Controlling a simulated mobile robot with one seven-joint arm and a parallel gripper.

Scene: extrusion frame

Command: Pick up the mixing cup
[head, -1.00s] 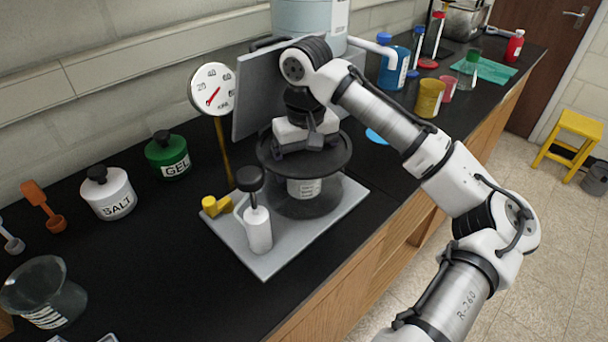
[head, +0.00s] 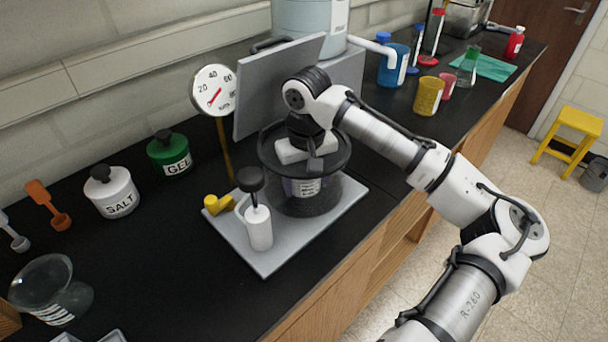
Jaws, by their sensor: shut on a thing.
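The mixing cup (head: 305,189), with a white printed label, stands inside a dark, see-through round chamber (head: 301,207) with a thick black rim. I see the cup only through the chamber wall. My gripper (head: 309,168) reaches down through the open top of the chamber, and its white body is level with the rim. It is shut on the cup. The fingertips and the cup's rim are hidden by the gripper body and the chamber's front edge.
The chamber stands on a light grey base plate (head: 272,258) with a white hand pump (head: 259,226), a yellow valve (head: 212,204) and a gauge (head: 213,90). A grey panel (head: 275,85) rises close behind my gripper. Salt (head: 112,195) and gel jars (head: 170,154) stand left.

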